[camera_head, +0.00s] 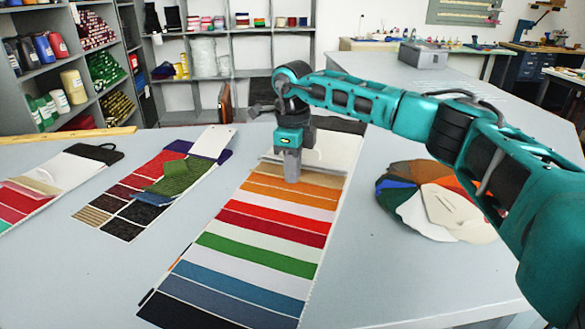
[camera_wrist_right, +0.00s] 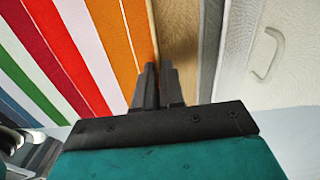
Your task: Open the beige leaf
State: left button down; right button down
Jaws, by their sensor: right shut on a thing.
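The striped swatch stack (camera_head: 262,222) lies across the middle of the counter, with overlapping bands of blue, green, red, orange and white. The beige leaf (camera_head: 322,179) is a narrow tan strip near its far end, beyond the orange bands; it also shows in the right wrist view (camera_wrist_right: 178,28). My right gripper (camera_head: 291,178) points down onto this strip. In the right wrist view its fingertips (camera_wrist_right: 158,70) are close together at the beige leaf's edge beside the orange, shut on it. The edge between the fingers is hidden. My left gripper is out of view.
A pale cover with a handle (camera_wrist_right: 268,55) lies beyond the beige leaf. A round fan of coloured pieces (camera_head: 440,205) lies to the right, under my right arm. Other swatch cards (camera_head: 125,208) lie to the left. Bare counter (camera_head: 375,275) shows at front right.

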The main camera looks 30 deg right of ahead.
dwell(0.7)
jog(key=shift+r+p, duration=0.4)
jog(key=shift+r, duration=0.15)
jog(key=w+d+r+p, duration=0.1)
jog(key=w+d+r, duration=0.1)
jog(key=r, duration=0.5)
jog(key=w+d+r+p, duration=0.2)
jog(key=d+r, duration=0.1)
jog(key=r, duration=0.4)
jog(key=shift+d+r, duration=0.2)
jog(key=shift+r, duration=0.15)
jog(key=shift+w, duration=0.1)
